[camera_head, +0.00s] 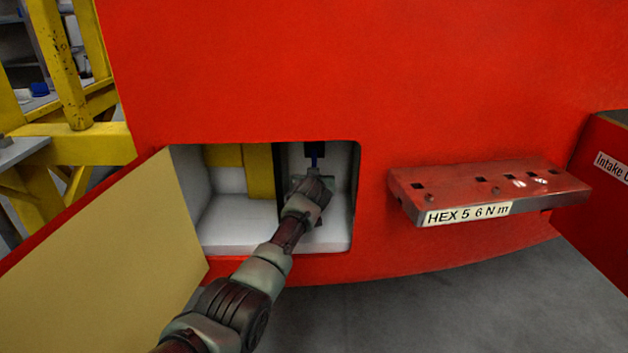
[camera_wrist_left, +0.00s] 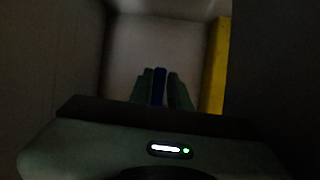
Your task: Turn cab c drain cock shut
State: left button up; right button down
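The drain cock shows as a dark block with a blue handle (camera_head: 314,155) hanging down inside the open compartment in the red cab front (camera_head: 300,80). My left gripper (camera_head: 314,180) reaches into the compartment at the handle, and the wrist hides much of what lies below it. In the left wrist view the blue handle (camera_wrist_left: 159,87) stands between the two green fingers of my left gripper (camera_wrist_left: 160,82). Both fingers look close against its sides, though the picture is dark. My right gripper is not in view. No cab letter shows.
The compartment's hinged door (camera_head: 110,265) stands open at the left. A yellow part (camera_head: 258,170) stands inside, left of the handle. A red tool shelf labelled HEX 5 6 Nm (camera_head: 490,190) juts out at the right. A yellow frame (camera_head: 85,145) stands far left.

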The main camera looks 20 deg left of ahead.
pick_arm(q)
jog(key=shift+o, duration=1.2)
